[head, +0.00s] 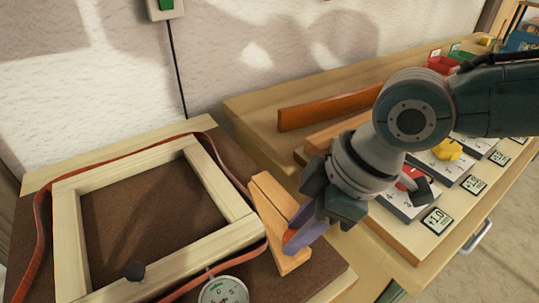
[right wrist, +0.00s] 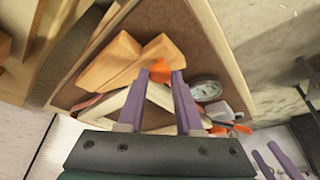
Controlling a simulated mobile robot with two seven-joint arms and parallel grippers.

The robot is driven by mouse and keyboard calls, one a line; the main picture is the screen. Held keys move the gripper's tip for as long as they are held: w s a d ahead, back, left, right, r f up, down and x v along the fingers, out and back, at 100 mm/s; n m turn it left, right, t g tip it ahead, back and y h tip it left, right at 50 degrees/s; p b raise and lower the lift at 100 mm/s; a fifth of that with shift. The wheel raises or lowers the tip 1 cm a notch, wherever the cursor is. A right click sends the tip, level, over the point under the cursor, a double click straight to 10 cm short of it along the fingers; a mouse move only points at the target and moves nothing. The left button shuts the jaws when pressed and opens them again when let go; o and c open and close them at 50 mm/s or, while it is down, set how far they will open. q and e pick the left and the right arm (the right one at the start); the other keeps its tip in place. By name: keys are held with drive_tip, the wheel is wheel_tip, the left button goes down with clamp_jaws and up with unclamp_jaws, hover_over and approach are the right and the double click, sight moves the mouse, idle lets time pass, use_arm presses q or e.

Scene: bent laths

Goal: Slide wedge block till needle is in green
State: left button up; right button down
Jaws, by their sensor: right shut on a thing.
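The wedge block (head: 268,208) is pale orange wood, beside the right end of the wooden frame (head: 69,240); two angled wooden faces show. It also shows in the right wrist view (right wrist: 108,62). My right gripper (head: 298,238) is shut on its orange grip piece (right wrist: 160,52). A reddish-brown lath (head: 42,235) bends around the frame and passes close to the block. The round gauge (head: 222,291) is cut off at the bottom edge; its needle and any green zone cannot be read. My left gripper (right wrist: 275,162) shows only in the right wrist view, open and empty at the lower right.
Red and green bins (head: 441,64) stand at the back right.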

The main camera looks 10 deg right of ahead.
drive_tip(key=shift+w+a+f+b, duration=0.1)
drive_tip(key=shift+w+a+b, duration=0.1)
drive_tip(key=shift+w+b, duration=0.3)
drive_tip(key=shift+w+a+f+b, duration=0.1)
drive_tip(key=shift+w+a+b, duration=0.1)
drive_tip(key=shift+w, duration=0.5)
drive_tip(key=shift+w+r, duration=0.1)
drive_tip(key=shift+r, duration=0.05)
use_arm(q)
wheel_tip(320, 180, down, 2)
drive_tip(key=shift+w+a+f, duration=0.1)
use_arm(e)
drive_tip(key=c, duration=0.6)
unclamp_jaws()
drive_tip(key=shift+r, duration=0.1)
drive_tip(key=shift+r, duration=0.25)
use_arm(q)
drive_tip(key=shift+r+p, duration=0.75)
drive_tip(key=shift+p, duration=0.15)
use_arm(e)
drive_tip(key=v, duration=0.9)
drive_tip(key=shift+d+r, duration=0.15)
